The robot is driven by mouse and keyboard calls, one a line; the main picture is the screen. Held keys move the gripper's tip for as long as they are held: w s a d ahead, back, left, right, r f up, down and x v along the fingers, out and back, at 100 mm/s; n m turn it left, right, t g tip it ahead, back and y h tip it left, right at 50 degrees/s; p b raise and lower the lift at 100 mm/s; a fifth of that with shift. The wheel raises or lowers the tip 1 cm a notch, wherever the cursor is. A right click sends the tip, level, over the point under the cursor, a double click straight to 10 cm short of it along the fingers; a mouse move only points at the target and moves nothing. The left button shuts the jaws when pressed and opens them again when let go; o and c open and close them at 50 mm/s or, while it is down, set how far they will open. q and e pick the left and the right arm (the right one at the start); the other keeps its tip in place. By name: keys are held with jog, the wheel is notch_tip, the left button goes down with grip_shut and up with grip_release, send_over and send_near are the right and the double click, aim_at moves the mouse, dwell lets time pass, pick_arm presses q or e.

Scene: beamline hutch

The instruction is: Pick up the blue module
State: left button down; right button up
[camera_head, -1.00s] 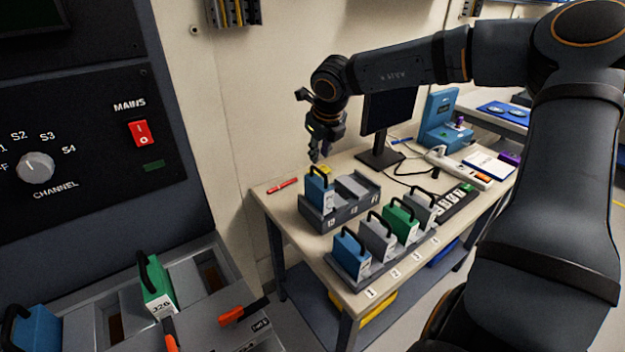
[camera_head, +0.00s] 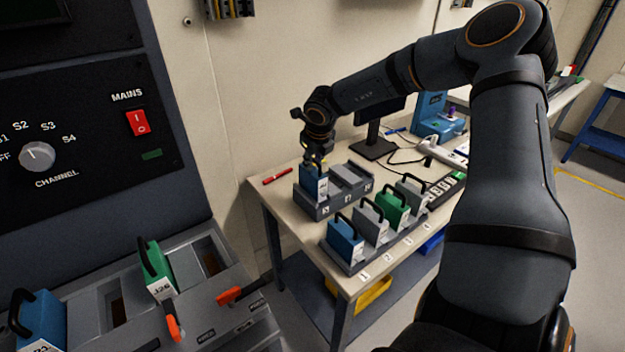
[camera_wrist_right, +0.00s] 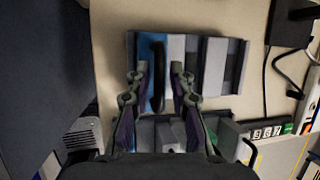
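A blue module (camera_head: 314,186) with a black handle stands upright in the left slot of the grey rear rack (camera_head: 325,209) on the table. My right gripper (camera_head: 316,162) is directly over it, pointing down. In the right wrist view the right gripper (camera_wrist_right: 160,82) is open, its two fingers on either side of the black handle (camera_wrist_right: 158,75), with gaps showing. The blue module (camera_wrist_right: 147,52) shows beneath the handle. Another blue module (camera_head: 345,242) stands at label 1 in the front row, and a third (camera_head: 42,320) sits in the panel at lower left. My left gripper is not in view.
Grey and green modules (camera_head: 392,209) stand in the front row close by. A red marker (camera_head: 277,176) lies left of the rear rack. A monitor (camera_head: 376,148), cables and a power strip are behind and right. A cabinet with a red mains switch (camera_head: 137,123) stands left.

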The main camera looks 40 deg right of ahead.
jog(key=shift+s+a+r, duration=0.1)
grip_shut()
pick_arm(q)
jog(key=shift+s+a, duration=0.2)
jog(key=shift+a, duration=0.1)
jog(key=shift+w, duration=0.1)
